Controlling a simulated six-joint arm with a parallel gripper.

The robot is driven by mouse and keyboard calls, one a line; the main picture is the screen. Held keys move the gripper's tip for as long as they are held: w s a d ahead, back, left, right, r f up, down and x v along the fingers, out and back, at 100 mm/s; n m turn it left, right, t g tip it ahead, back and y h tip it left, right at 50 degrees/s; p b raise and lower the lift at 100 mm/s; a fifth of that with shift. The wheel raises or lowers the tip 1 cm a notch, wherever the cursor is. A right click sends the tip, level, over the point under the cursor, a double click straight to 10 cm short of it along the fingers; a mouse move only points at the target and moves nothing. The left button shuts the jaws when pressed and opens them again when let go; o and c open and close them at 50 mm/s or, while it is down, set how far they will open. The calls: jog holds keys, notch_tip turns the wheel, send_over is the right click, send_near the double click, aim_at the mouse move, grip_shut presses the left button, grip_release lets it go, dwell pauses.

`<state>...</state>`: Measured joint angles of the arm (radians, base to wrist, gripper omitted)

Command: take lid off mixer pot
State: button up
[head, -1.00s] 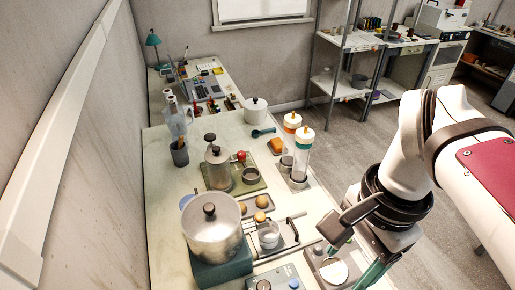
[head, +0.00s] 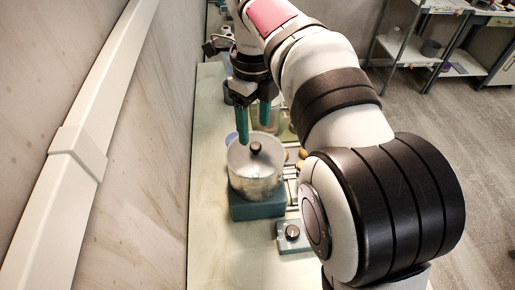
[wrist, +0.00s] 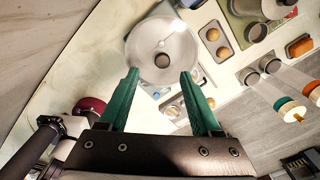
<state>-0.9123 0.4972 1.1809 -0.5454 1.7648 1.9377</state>
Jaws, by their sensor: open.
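The mixer pot (head: 252,188) is a round silver pot standing on a teal base (head: 258,207). Its shiny lid (head: 240,158) is on top, with a dark round knob (head: 255,148) at the centre. The lid (wrist: 146,38) and its knob (wrist: 162,60) show from above in the wrist view. My gripper (head: 254,130) has two green fingers pointing down, just above and behind the knob in the head view. In the wrist view my gripper (wrist: 160,73) is open and empty, with the knob appearing between the fingertips. The exact height gap is hard to judge.
A control box with a dark knob (head: 292,232) sits in front of the pot. The wall is close on the left.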

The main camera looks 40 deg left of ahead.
aim_at(256, 145)
notch_tip(256, 145, down, 6)
jog(key=shift+w+r, duration=0.15)
grip_shut()
